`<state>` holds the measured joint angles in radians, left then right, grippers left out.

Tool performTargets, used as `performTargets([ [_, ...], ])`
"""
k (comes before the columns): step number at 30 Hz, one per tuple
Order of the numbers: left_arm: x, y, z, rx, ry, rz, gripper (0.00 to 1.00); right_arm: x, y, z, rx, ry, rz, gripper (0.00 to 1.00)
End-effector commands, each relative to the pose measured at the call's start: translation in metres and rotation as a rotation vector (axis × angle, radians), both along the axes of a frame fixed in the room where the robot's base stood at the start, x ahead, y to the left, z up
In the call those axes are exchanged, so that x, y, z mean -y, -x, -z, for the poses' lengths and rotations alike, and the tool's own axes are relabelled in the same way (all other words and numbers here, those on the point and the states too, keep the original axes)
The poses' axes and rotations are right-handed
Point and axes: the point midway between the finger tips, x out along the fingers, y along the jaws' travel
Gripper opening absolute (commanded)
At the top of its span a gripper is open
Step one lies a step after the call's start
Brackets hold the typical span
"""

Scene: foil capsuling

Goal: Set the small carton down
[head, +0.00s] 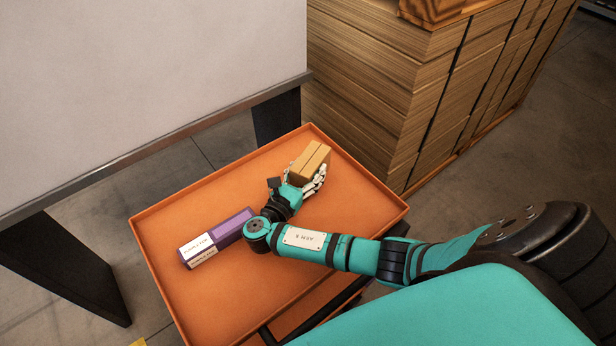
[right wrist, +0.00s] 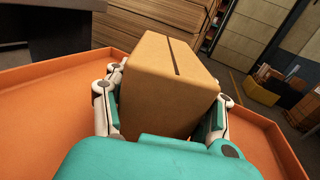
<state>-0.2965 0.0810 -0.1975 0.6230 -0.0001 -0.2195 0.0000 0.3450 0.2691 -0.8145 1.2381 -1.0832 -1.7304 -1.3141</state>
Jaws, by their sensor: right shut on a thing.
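The small carton (head: 310,160) is a brown cardboard box with a dark seam line along its top. In the head view it is over the far part of the orange tray-topped cart (head: 190,295). My right gripper (head: 305,183) is shut on the small carton. In the right wrist view the fingers (right wrist: 165,115) hug the carton (right wrist: 165,75) on its left and right sides. The carton's underside is hidden, so I cannot tell whether it touches the tray. My left gripper is not in view.
A purple and white box (head: 215,238) lies on the tray, left of my right forearm. A large white-topped table (head: 140,80) stands behind and left. A tall stack of flat cardboard (head: 390,85) stands behind the cart. The tray has a raised rim; its front left area is bare.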

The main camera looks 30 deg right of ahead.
Motion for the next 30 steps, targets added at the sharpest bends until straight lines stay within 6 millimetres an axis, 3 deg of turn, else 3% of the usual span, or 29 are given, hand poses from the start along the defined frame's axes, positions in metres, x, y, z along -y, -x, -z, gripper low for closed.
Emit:
performTargets([
  [6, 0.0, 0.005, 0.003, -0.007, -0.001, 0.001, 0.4, 0.0, 0.0, 0.026, -0.001, 0.002, -0.001, 0.14],
  [16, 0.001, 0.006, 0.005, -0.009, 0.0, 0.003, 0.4, 0.0, 0.001, 0.029, -0.001, 0.0, -0.001, 0.14],
  [17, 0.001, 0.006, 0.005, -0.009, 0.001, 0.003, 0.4, 0.0, 0.001, 0.03, -0.001, 0.0, -0.001, 0.56],
  [18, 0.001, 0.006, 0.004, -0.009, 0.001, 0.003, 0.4, 0.0, 0.001, 0.029, -0.001, 0.0, -0.001, 0.61],
  [22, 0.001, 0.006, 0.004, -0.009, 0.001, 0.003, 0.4, 0.0, 0.001, 0.029, -0.001, 0.0, -0.001, 0.78],
  [30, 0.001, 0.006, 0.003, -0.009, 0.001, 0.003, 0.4, 0.0, 0.001, 0.028, -0.001, 0.0, -0.001, 0.79],
])
